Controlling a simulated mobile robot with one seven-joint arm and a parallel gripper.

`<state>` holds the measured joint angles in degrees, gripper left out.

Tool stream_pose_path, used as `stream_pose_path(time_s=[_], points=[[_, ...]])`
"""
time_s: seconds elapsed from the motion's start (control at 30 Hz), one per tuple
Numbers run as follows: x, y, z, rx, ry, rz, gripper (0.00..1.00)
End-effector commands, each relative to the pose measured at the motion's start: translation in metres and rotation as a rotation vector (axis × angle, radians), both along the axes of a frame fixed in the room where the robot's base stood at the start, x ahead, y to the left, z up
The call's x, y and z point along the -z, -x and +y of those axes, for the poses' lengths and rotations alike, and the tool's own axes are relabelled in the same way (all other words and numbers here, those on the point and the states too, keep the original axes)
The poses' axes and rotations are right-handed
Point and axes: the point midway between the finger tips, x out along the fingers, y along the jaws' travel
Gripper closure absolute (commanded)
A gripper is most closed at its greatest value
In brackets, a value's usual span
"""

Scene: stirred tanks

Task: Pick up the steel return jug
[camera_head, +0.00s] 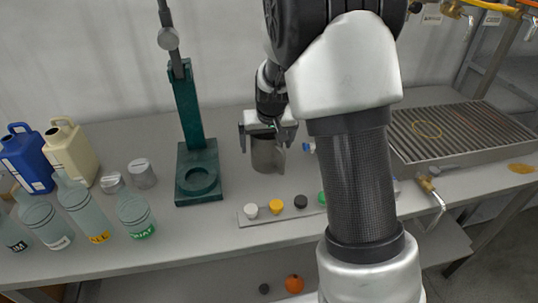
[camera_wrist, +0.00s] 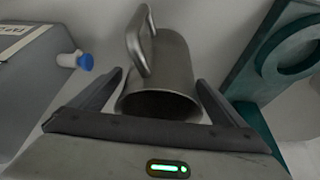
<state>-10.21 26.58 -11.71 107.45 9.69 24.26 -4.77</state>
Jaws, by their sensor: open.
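The steel return jug (camera_head: 267,155) is a grey metal cylinder standing on the bench, right of the green stand. It also shows in the wrist view (camera_wrist: 168,70), with its open mouth towards the camera and its handle at the upper left. My gripper (camera_head: 268,137) is above the jug, with a finger to each side of its top. In the wrist view my gripper (camera_wrist: 160,92) is open, and the jug's mouth lies between the fingers. Gaps show between the fingers and the jug wall. My arm hides part of the bench right of the jug.
The green stand (camera_head: 187,125) rises close left of the jug. A strip with coloured knobs (camera_head: 276,207) lies in front. Bottles (camera_head: 137,215), a blue jug (camera_head: 27,160) and a cream jug (camera_head: 71,152) stand at left. A slatted drain tray (camera_head: 455,132) is at right.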

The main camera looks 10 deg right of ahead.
Motion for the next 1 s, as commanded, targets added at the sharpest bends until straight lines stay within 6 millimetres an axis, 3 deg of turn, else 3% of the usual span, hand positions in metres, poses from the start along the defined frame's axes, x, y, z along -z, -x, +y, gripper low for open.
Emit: stream_pose_path(time_s=[0.27,0.57,0.83,1.0], points=[[0.003,-0.002,0.0,0.0,0.0,-0.001,0.05],[0.003,-0.002,0.0,0.0,0.0,-0.001,0.53],[-0.002,-0.002,0.0,-0.001,0.001,-0.003,0.53],[-0.029,-0.003,0.0,-0.002,0.001,-0.008,0.53]])
